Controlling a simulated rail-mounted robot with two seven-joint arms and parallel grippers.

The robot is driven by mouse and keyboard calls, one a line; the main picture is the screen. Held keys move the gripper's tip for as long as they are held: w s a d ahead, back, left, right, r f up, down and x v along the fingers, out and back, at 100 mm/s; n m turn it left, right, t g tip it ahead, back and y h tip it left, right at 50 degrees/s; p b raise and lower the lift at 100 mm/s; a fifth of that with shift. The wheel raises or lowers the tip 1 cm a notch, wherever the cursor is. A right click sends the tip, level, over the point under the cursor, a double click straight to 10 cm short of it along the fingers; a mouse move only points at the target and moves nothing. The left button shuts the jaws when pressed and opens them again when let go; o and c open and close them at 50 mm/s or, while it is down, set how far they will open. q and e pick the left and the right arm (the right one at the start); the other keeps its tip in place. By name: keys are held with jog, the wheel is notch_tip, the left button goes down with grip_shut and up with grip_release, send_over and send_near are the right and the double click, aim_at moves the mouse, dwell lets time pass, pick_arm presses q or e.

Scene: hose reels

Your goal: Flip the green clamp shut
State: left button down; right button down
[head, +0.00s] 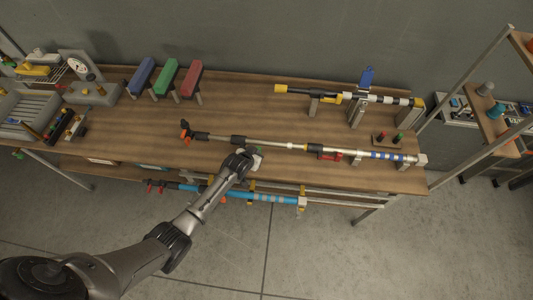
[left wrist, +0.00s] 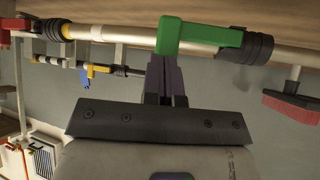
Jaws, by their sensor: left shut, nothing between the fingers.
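The green clamp (left wrist: 176,36) sits on the pale metal pole (left wrist: 130,36) in the left wrist view. Its block crosses the pole and a green arm runs from it to the right along the pole. I cannot tell whether it is fully closed. My left gripper (left wrist: 165,60) is shut and empty, its fingertips right at the lower end of the clamp's block; contact is unclear. In the head view my left gripper (head: 249,153) is at the front pole (head: 275,145) on the bench and hides most of the clamp. My right gripper is out of view.
The wooden bench (head: 230,100) has a back pole (head: 300,95) with a raised blue clamp (head: 366,78). A red clamp (head: 330,156) is on the front pole. Blue, green and red blocks on stands (head: 167,78) are at the back. A blue pole (head: 240,197) lies below the bench edge.

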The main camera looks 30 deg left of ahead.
pick_arm(q)
jog(key=shift+s+a+f, duration=0.1)
jog(key=shift+s+a, duration=0.05)
jog(key=shift+a, duration=0.2)
jog(key=shift+a, duration=0.65)
jog(key=shift+d, duration=0.1)
jog(key=s+d+r+p, duration=0.1)
jog(key=s+d+r, duration=0.1)
jog(key=s, duration=0.3)
jog(key=s+d+r+p, duration=0.2)
jog(key=s+r, duration=0.2)
jog(key=s, duration=0.1)
jog(key=shift+d+r, duration=0.3)
jog(key=shift+r, duration=0.05)
jog(key=shift+s, duration=0.1)
dwell(0.4)
